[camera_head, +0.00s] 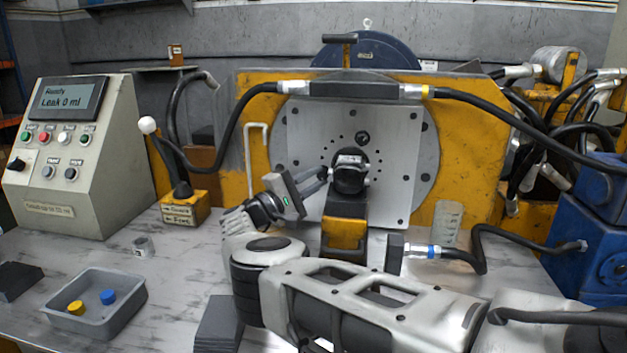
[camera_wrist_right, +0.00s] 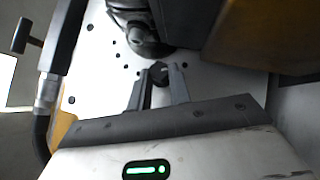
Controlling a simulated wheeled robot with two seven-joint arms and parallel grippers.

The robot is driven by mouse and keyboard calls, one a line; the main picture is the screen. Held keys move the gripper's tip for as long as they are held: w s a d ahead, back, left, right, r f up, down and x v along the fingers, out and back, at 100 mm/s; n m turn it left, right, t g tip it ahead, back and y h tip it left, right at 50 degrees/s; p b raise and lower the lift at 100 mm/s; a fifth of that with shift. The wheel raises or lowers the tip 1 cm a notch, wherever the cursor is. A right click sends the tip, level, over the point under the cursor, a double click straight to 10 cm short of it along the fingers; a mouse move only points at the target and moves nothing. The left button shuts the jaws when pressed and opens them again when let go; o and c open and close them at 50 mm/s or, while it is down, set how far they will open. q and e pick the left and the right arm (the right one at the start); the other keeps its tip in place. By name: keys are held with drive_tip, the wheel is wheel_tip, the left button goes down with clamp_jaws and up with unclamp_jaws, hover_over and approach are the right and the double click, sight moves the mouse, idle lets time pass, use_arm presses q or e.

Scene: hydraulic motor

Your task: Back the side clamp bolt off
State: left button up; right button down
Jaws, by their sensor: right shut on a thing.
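The motor (camera_head: 348,178), a dark round body with a bright fitting on top, sits at the middle of the grey mounting plate (camera_head: 395,190). A black and yellow support block (camera_head: 345,235) stands below it. My right gripper (camera_head: 325,176) reaches in from the left side of the motor. In the right wrist view, its fingertips (camera_wrist_right: 160,78) are closed around a small dark bolt head (camera_wrist_right: 158,72), which appears to be the side clamp bolt. The bolt is mostly hidden by the fingers in the head view. My left gripper is not in view.
A black T-handle (camera_head: 342,40) stands above the hose block (camera_head: 354,90). A hose with a blue-ringed end (camera_head: 430,252) lies right of the support. A grey tray (camera_head: 95,305) holds yellow and blue caps. The control box (camera_head: 70,150) reads "Leak 0 ml". A lever (camera_head: 160,150) stands at left.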

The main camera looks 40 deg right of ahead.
use_arm(q)
drive_tip(key=b, duration=0.1)
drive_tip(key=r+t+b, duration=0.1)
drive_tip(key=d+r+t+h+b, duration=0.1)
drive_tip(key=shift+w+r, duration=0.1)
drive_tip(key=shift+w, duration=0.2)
use_arm(e)
drive_tip(key=n+h, duration=0.1)
drive_tip(key=n+t, duration=0.1)
drive_tip(key=n, duration=0.1)
drive_tip(key=n+t+h, duration=0.1)
drive_tip(key=shift+s+d+f+n+h, duration=0.15)
drive_tip(key=shift+f+n+h, duration=0.1)
drive_tip(key=shift+n+h, duration=0.05)
drive_tip(key=c, duration=1.3)
unclamp_jaws()
